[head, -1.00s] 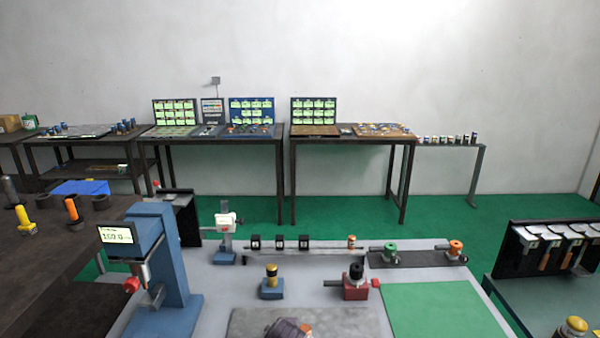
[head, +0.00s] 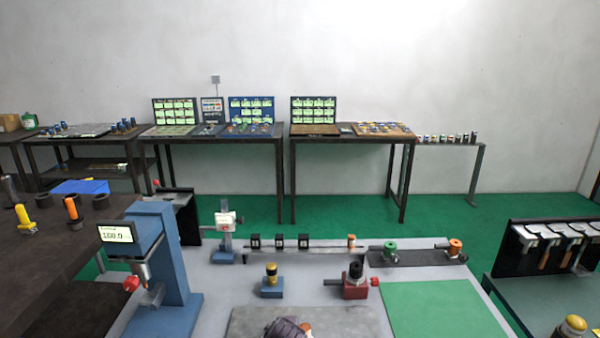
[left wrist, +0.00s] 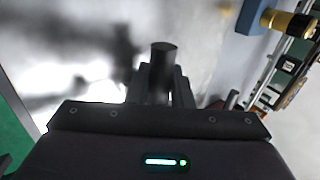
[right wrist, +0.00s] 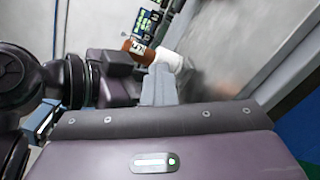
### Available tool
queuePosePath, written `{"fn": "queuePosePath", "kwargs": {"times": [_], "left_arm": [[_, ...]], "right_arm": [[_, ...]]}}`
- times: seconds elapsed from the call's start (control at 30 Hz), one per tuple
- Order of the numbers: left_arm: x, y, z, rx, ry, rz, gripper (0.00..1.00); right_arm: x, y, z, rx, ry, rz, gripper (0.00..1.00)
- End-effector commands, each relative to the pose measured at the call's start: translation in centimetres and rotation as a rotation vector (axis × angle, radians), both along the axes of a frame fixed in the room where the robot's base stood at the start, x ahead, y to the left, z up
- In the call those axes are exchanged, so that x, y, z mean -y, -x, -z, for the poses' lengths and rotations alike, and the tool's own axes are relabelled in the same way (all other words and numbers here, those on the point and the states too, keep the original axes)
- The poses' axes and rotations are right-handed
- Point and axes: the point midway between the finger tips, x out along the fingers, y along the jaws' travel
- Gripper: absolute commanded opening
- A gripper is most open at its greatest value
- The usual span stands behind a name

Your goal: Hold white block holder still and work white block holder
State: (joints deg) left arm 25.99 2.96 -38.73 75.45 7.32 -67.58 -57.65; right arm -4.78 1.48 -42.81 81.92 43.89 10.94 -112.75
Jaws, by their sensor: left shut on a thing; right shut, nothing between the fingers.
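The white block holder (right wrist: 158,56), as I take it, is a small piece with a brown, labelled body and a white end. My left gripper (left wrist: 163,88) is shut on it; from the left wrist the held part shows only as a dark, shadowed cylinder (left wrist: 163,58). In the head view, a dark gripper (head: 286,328) and a bit of brown (head: 306,328) show at the bottom edge, mostly cut off. My right gripper (right wrist: 158,85) is shut and empty, its fingertips close by the white end. I cannot tell whether they touch it.
A grey mat (head: 330,318) lies under the work spot, with a green mat (head: 445,310) to its right. A blue press (head: 165,260) stands at the left. A yellow-topped blue fixture (head: 271,284) and a red fixture (head: 355,284) stand just behind.

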Motion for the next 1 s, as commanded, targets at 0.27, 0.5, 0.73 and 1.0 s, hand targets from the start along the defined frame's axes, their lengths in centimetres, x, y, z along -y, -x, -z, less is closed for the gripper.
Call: {"fn": "queuePosePath", "kwargs": {"times": [0.27, 0.5, 0.73, 1.0], "left_arm": [[0.17, 0.0, -0.07, 0.002, 0.002, 0.002, 0.0], [0.18, 0.0, -0.09, 0.002, 0.003, 0.001, 0.0], [0.18, 0.0, -0.09, 0.002, 0.003, 0.001, 0.0], [0.13, -0.02, -0.07, 0.002, 0.003, 0.001, 0.0]], "right_arm": [[0.1, 0.16, 0.94, -0.012, 0.003, -0.005, 0.0], [0.07, 0.18, 1.0, -0.012, 0.003, -0.006, 0.0], [0.33, 0.22, 0.94, -0.012, 0.004, -0.006, 0.0], [0.92, 0.69, 0.63, -0.009, 0.003, -0.004, 0.0]]}}
